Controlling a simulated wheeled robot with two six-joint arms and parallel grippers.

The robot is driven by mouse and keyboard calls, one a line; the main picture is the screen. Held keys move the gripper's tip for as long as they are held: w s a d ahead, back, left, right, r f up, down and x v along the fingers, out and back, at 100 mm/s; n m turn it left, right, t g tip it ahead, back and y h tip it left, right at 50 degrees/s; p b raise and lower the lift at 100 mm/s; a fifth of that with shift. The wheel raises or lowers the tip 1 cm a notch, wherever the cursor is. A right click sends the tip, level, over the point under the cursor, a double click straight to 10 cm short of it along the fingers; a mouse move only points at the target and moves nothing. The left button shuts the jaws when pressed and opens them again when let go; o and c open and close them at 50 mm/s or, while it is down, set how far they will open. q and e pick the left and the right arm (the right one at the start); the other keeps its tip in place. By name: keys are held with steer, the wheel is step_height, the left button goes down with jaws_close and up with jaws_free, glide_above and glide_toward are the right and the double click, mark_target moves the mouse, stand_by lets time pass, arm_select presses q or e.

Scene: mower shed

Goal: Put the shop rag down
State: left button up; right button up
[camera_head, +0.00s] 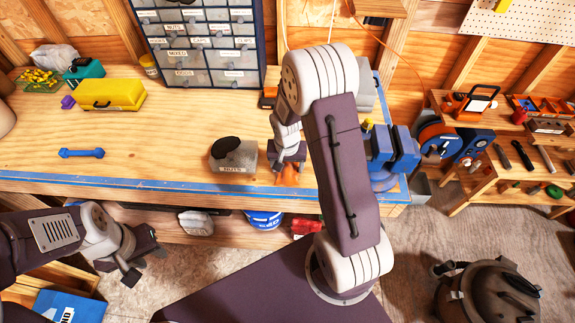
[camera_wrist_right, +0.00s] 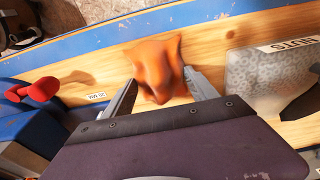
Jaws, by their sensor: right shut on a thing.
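The orange shop rag (camera_head: 288,177) is at my right gripper (camera_head: 288,165), low over the front part of the wooden workbench (camera_head: 150,132), close to its blue front edge. In the right wrist view the bunched rag (camera_wrist_right: 158,68) sits between the two fingers of the right gripper (camera_wrist_right: 162,88), which is shut on it. I cannot tell whether the rag touches the bench top. My left gripper (camera_head: 143,268) is in front of the bench, below its edge, apart from the rag. Whether its fingers are open is unclear.
A grey bin labelled NUTS (camera_head: 234,156) stands just left of the rag. A blue vise (camera_head: 392,150) stands to the right. A blue dumbbell-shaped thing (camera_head: 82,153) and a yellow case (camera_head: 110,94) are at the left. The bench between the dumbbell and bin is clear.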

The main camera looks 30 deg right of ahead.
mark_target(287, 171)
steer(key=shift+f, duration=0.15)
steer(key=o, duration=1.3)
step_height(287, 171, up, 12)
steer(key=s+a, duration=0.1)
steer(key=s, duration=0.1)
steer(key=s+a+f+n, duration=0.1)
steer(key=s+a+n, duration=0.1)
steer(key=s, duration=0.1)
steer(key=s+a+f+n, duration=0.1)
steer(key=s+a+n, duration=0.1)
steer(key=s, duration=0.2)
steer(key=s+a+f+n+y, duration=0.1)
steer(key=s+a+n, duration=0.1)
steer(key=s, duration=0.2)
steer(key=shift+a+f+b, duration=0.2)
steer(key=shift+a+b, duration=0.1)
